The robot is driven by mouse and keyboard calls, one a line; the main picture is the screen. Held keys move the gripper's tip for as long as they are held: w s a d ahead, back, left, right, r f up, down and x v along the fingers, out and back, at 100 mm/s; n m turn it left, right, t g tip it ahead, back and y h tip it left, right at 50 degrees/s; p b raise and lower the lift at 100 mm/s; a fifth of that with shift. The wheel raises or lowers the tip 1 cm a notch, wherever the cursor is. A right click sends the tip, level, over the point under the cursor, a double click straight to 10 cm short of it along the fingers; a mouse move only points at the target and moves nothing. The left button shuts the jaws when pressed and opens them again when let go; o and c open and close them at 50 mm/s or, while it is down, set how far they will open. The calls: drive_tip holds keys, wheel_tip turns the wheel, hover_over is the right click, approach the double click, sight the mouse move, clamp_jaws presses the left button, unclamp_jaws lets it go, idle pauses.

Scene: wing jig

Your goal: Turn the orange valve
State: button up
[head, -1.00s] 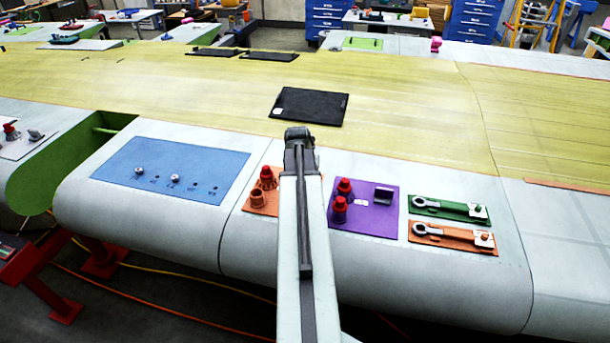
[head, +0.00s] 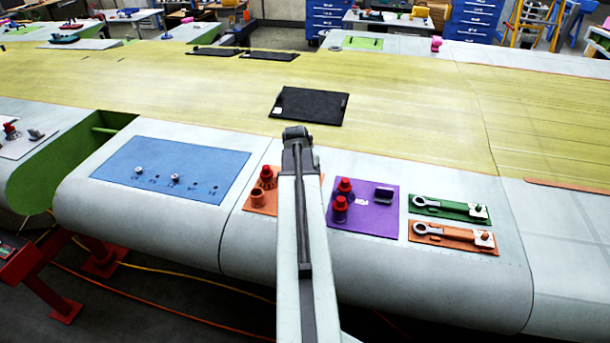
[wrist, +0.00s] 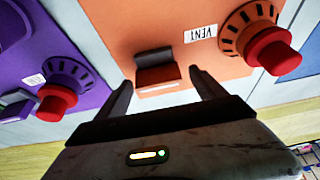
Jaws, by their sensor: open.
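My arm hides the gripper in the head view.
The purple panel (head: 365,222) with red knobs is close on the right, and also in the wrist view (wrist: 22,62). A blue panel (head: 172,170) lies left. Green (head: 425,205) and orange (head: 425,238) latch plates are farther right. A black tablet-like plate (head: 310,107) lies behind.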

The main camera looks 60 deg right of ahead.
drive_tip(key=p+v, duration=0.7)
drive_tip(key=shift+r, duration=0.35)
drive_tip(key=shift+a, duration=0.2)
